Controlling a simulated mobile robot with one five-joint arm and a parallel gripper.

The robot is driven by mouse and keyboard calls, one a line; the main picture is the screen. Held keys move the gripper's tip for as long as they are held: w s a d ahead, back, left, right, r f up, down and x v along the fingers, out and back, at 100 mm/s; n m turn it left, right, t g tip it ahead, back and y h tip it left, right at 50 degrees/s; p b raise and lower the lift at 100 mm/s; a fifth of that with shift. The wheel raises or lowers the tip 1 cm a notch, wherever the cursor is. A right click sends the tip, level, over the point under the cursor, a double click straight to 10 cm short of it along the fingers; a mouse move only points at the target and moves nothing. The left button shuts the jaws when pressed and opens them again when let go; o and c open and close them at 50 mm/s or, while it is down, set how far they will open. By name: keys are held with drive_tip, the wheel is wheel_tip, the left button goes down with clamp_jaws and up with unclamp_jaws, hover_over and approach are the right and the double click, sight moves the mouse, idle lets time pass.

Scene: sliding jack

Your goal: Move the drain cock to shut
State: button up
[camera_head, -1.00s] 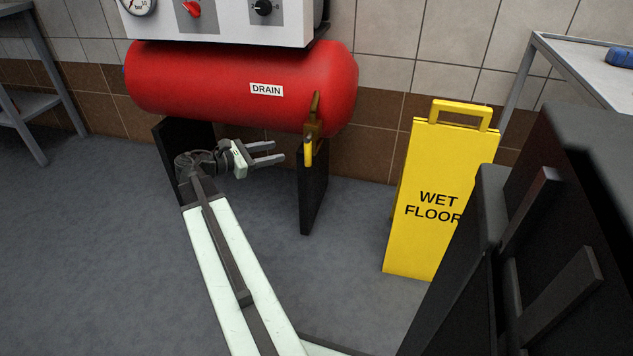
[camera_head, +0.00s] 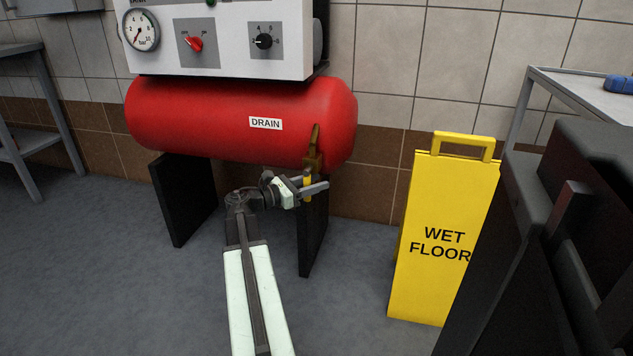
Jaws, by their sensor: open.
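The red tank (camera_head: 220,115) bears a white DRAIN label (camera_head: 266,123). The drain cock (camera_head: 314,150) is a brass fitting at the tank's lower right end, with a brass part pointing up along the tank and a yellow handle (camera_head: 307,188) hanging down. My gripper (camera_head: 317,183) is open at the cock, under the tank, pointing right. Its two fingers overlap the yellow handle in the picture, and the handle shows between them. Whether they touch it I cannot tell. The handle's lower part is partly hidden by the nearer finger.
A yellow wet floor sign (camera_head: 440,240) stands to the right. Black tank supports (camera_head: 184,198) stand under the tank, one just behind my gripper. A white panel (camera_head: 220,40) with a gauge and knobs is above. Grey tables stand left and right.

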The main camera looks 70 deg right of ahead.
drive_tip(key=shift+c, duration=0.3)
clamp_jaws()
idle(1.2)
